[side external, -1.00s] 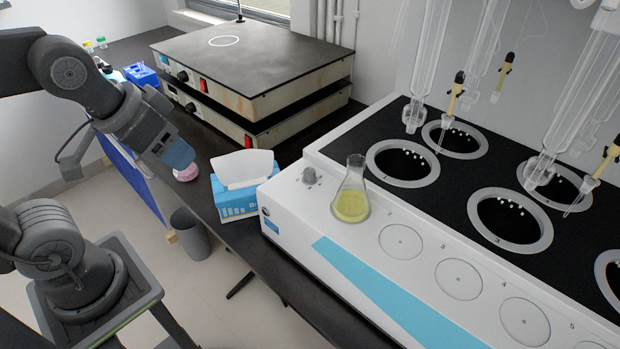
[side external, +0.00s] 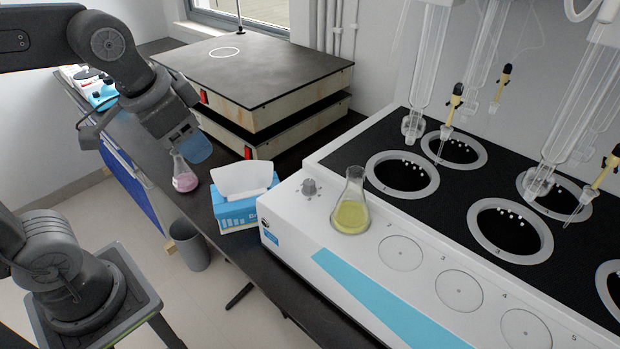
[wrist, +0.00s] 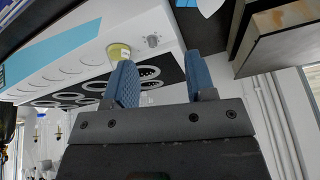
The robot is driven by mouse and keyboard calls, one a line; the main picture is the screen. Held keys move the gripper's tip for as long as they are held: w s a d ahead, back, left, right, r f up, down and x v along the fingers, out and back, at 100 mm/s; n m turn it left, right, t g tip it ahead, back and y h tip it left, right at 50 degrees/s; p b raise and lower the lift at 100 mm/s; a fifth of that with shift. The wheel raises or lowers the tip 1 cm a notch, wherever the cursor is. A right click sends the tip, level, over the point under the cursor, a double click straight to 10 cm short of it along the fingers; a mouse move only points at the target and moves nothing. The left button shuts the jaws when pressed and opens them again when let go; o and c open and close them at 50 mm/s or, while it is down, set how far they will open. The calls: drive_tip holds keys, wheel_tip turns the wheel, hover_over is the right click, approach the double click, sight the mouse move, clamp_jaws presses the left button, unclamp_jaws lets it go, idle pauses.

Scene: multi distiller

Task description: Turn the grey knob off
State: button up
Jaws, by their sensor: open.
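The grey knob (side external: 309,187) stands on the white top of the distiller (side external: 283,207), near its left corner, just left of a flask of yellow liquid (side external: 351,203). In the wrist view the knob (wrist: 152,41) shows beyond and between the fingers, and the yellow flask (wrist: 119,52) is beside it. My gripper (wrist: 162,80) is open and empty, with blue fingers spread apart. In the side view my gripper (side external: 197,149) hangs to the left of the distiller, above the bench and well apart from the knob.
A blue tissue box (side external: 238,212) stands between my gripper and the distiller. A flask of pink liquid (side external: 184,177) stands on the bench just below my gripper. Stacked hotplates (side external: 255,65) are behind. Glass tubes (side external: 425,70) hang over the distiller's wells.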

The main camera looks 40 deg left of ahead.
drive_tip(key=w+d+r+m+g, duration=0.25)
drive_tip(key=w+m, duration=0.25)
drive_tip(key=w, duration=0.4)
drive_tip(key=m+g, duration=0.2)
drive_tip(key=m, duration=0.4)
approach(310, 182)
wheel_tip(310, 182, down, 9)
drive_tip(key=shift+w+d+f, duration=0.1)
drive_tip(key=c, duration=0.9)
